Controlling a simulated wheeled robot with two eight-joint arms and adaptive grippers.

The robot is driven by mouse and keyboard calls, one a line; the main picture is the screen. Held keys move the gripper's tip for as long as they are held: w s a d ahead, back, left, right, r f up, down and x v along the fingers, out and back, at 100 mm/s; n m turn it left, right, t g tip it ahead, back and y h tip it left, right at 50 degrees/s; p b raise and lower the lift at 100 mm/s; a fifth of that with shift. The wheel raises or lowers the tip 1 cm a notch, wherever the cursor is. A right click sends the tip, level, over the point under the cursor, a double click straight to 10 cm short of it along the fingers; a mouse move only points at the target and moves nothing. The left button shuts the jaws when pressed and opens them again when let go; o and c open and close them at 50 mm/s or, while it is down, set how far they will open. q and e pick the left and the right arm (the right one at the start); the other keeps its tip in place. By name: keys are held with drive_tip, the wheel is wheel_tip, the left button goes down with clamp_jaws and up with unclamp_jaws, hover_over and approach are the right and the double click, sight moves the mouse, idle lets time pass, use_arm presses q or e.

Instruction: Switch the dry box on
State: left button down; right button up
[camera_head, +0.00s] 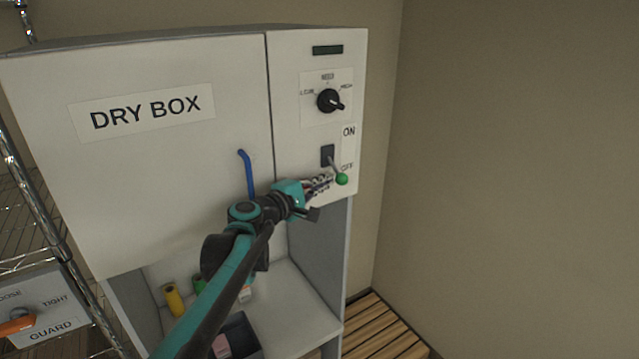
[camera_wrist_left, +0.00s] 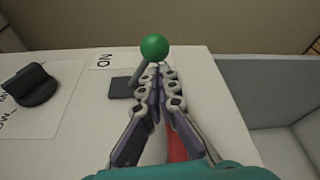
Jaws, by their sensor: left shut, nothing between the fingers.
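The dry box (camera_head: 180,190) is a pale cabinet with a "DRY BOX" label and a control panel (camera_head: 290,60) on its right side. The panel has a toggle switch with a green ball tip (camera_head: 342,179); its lever points down beside the "OFF" mark, with "ON" above. My left gripper (camera_head: 326,183) is shut and empty, its fingertips just left of the green ball. In the left wrist view the fingers (camera_wrist_left: 160,75) point toward the green ball (camera_wrist_left: 154,47), just beyond the tips. I cannot tell whether they touch it. My right gripper is not in view.
A black dial (camera_head: 330,100) sits above the switch, and a blue handle (camera_head: 246,173) is on the door. An open shelf below holds a yellow roll (camera_head: 174,299) and a dark bin (camera_head: 240,334). A wire rack and GUARD panel (camera_head: 45,305) stand left. Space right of the box is clear.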

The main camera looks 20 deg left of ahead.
use_arm(q)
drive_tip(key=shift+s+d+r+n+g+p, duration=0.2)
drive_tip(key=shift+r+n+g+p, duration=0.15)
drive_tip(key=shift+n, duration=0.35)
idle(0.4)
drive_tip(key=r+n+p, duration=0.1)
drive_tip(key=n, duration=0.1)
drive_tip(key=r+n+g+h, duration=0.1)
drive_tip(key=r+n, duration=0.1)
drive_tip(key=r+n+g+p, duration=0.1)
drive_tip(key=r+n, duration=0.1)
drive_tip(key=shift+s+d+g+p, duration=0.25)
drive_tip(key=shift+d+p, duration=0.05)
drive_tip(key=shift+p, duration=0.05)
idle(0.4)
